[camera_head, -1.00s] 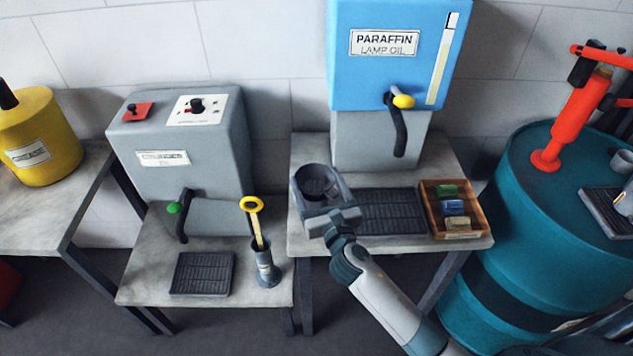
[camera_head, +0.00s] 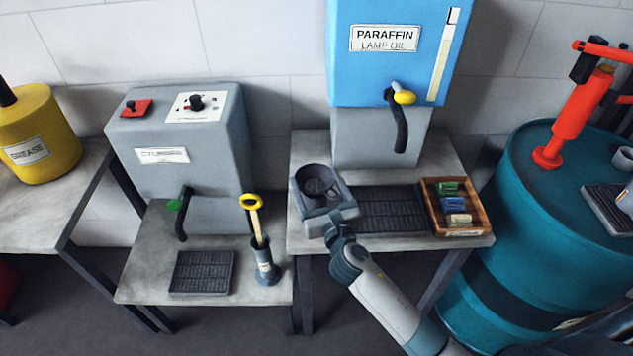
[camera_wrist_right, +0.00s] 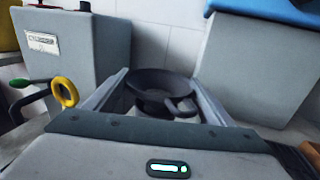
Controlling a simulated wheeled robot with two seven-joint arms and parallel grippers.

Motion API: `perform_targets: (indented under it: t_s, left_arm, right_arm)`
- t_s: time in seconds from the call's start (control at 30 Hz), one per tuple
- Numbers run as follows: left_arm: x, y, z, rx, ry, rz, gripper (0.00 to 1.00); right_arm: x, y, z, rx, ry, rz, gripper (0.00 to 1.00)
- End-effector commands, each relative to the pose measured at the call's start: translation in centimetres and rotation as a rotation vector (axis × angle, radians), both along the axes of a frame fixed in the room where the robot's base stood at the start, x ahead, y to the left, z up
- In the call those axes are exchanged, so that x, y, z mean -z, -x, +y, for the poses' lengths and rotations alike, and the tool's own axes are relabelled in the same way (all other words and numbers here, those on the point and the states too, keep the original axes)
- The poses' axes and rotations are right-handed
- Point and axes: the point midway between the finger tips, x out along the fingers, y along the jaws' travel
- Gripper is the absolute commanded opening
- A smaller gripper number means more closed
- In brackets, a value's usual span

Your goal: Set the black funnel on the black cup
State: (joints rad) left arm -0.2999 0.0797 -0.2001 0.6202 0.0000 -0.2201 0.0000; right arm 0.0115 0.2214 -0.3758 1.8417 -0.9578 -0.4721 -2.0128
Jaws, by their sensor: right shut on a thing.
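The black funnel (camera_head: 316,176) is between the fingers of my right gripper (camera_head: 320,190), over the left end of the table under the paraffin tank. In the right wrist view the funnel (camera_wrist_right: 160,84) is wide-mouthed and roughly upright, with a dark loop at its near right side. The right gripper is shut on it. I cannot make out a separate black cup under the funnel; the fingers and funnel hide that spot. A dark cup (camera_head: 622,160) stands on the teal drum at the right edge; I cannot tell whether it is the task's cup. My left gripper is not in view.
A black drip grille (camera_head: 392,209) and a wooden box (camera_head: 431,216) of small blocks lie right of the gripper. The blue paraffin tank (camera_head: 385,65) with its tap is behind. On the lower left table stand a yellow-handled tool in a holder (camera_head: 266,264) and another grille (camera_head: 202,272).

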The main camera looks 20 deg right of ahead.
Motion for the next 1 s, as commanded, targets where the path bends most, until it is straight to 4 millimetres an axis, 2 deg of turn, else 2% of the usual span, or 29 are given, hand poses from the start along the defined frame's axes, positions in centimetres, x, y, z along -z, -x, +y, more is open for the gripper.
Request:
perform_targets:
  t_s: [0.4, 0.83, 0.87, 0.9, 0.93, 1.0]
  left_arm:
    - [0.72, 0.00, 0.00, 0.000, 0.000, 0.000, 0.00]
    - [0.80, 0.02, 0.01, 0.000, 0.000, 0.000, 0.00]
    - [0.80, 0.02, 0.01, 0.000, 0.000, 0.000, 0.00]
    - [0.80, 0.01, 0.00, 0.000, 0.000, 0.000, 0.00]
    - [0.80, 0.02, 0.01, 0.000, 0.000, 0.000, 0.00]
    - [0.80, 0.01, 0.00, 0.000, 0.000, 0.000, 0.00]
  right_arm:
    - [0.94, 0.00, 0.01, 0.000, 0.001, 0.000, 0.54]
    - [1.07, 0.00, 0.01, 0.000, 0.001, 0.000, 0.54]
    - [1.07, 0.00, 0.01, 0.000, 0.001, 0.000, 0.81]
    - [1.07, 0.00, 0.01, 0.000, 0.001, 0.000, 0.90]
    - [1.07, 0.00, 0.01, 0.000, 0.001, 0.000, 0.97]
    - [1.07, 0.00, 0.01, 0.000, 0.001, 0.000, 0.98]
